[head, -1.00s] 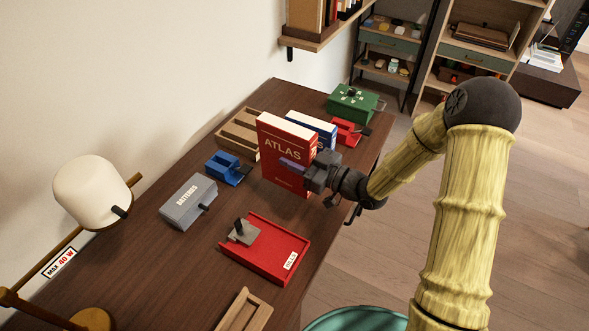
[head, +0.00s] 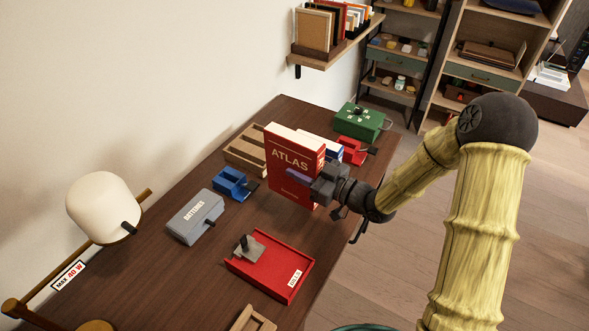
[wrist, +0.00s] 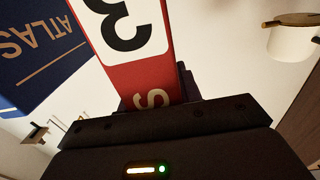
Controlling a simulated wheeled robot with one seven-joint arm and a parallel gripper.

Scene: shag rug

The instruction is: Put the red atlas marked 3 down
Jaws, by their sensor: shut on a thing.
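The red atlas (head: 290,160) stands upright over the dark wooden desk, its front cover with the title toward the head camera. My gripper (head: 312,182) is shut on its lower right part, at the spine side. In the wrist view the red atlas's spine (wrist: 148,70) shows a black 3 on a white label, above the dark gripper body. I cannot tell whether its bottom edge touches the desk. A blue atlas (head: 331,146) stands just behind it, partly hidden; it also shows in the wrist view (wrist: 45,55).
Around it on the desk (head: 185,265) are a wooden tray (head: 240,152), blue holder (head: 232,183), grey batteries box (head: 195,216), red bills tray (head: 280,278), red holder (head: 352,150) and green box (head: 358,121). A lamp (head: 100,208) stands left. Bare desk lies before the atlas.

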